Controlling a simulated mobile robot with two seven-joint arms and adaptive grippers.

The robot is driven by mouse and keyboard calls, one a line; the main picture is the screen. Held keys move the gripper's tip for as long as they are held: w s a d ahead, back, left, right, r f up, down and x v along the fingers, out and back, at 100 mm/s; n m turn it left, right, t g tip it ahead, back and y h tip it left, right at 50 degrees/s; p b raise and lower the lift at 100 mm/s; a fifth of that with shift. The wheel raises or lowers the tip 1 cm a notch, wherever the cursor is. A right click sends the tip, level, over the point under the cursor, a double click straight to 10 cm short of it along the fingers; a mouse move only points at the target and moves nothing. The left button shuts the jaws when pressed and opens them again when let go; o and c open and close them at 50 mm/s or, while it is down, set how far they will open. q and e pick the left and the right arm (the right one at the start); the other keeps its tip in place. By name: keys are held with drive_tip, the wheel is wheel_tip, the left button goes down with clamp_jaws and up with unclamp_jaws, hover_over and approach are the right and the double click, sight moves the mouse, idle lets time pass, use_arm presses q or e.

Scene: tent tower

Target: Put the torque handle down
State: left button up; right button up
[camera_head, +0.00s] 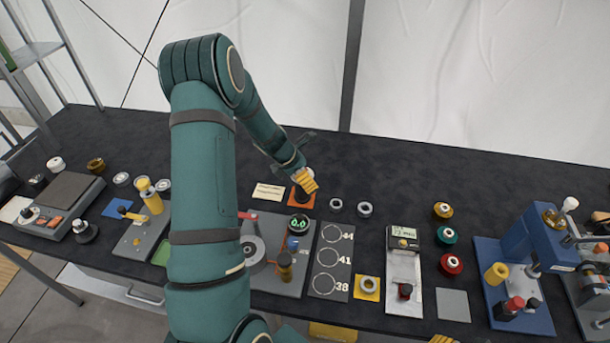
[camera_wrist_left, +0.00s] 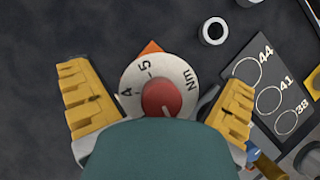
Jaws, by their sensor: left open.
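The torque handle (camera_wrist_left: 143,75) shows in the left wrist view as a pale round dial marked in Nm with a red knob. It is over an orange pad (camera_wrist_left: 151,47), which also shows in the head view (camera_head: 294,203). My left gripper (camera_head: 305,181) is at this pad. Its yellow fingers are open on either side of the dial in the left wrist view (camera_wrist_left: 160,105); the right one is closer to it. The lower part of the handle is hidden. A yellow fingertip of my right gripper (camera_head: 441,340) barely shows at the bottom edge.
A cream label card (camera_head: 268,192) lies left of the pad, and two grey rings (camera_head: 350,207) lie right of it. A grey fixture with a green 0.0 display (camera_head: 299,224) and a board marked 44, 41, 38 (camera_head: 331,260) are in front. The black table (camera_head: 430,170) behind is clear.

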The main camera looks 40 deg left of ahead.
use_arm(q)
drive_tip(key=shift+r, duration=0.1)
drive_tip(key=shift+r, duration=0.25)
drive_tip(key=p+v, duration=0.1)
drive_tip(key=v, duration=1)
drive_tip(key=shift+s+r+p, duration=0.2)
drive_tip(key=shift+p, duration=0.2)
drive_tip(key=shift+f, duration=0.1)
